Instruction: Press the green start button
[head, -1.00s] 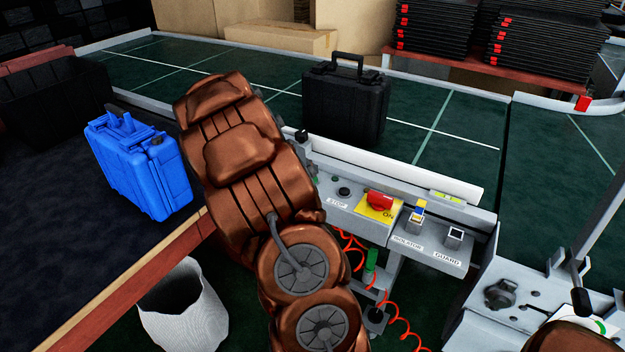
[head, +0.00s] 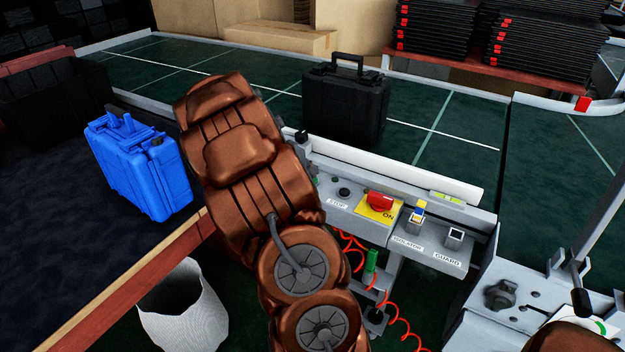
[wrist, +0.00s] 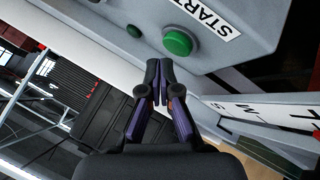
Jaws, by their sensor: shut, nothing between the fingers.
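The green start button (wrist: 178,43) shows in the wrist view on a grey panel, beside a white START label (wrist: 210,18). My gripper (wrist: 158,98) is shut and empty, with its fingertips pointing up the picture just below the button. I cannot tell whether the tips touch the button or panel. In the head view my brown arm hides the start button and the gripper.
The grey control panel (head: 335,216) also carries a black STOP button (head: 344,192), a red switch (head: 380,201) on a yellow plate, and isolator and guard switches. A black case (head: 345,108) stands on the green conveyor (head: 455,130).

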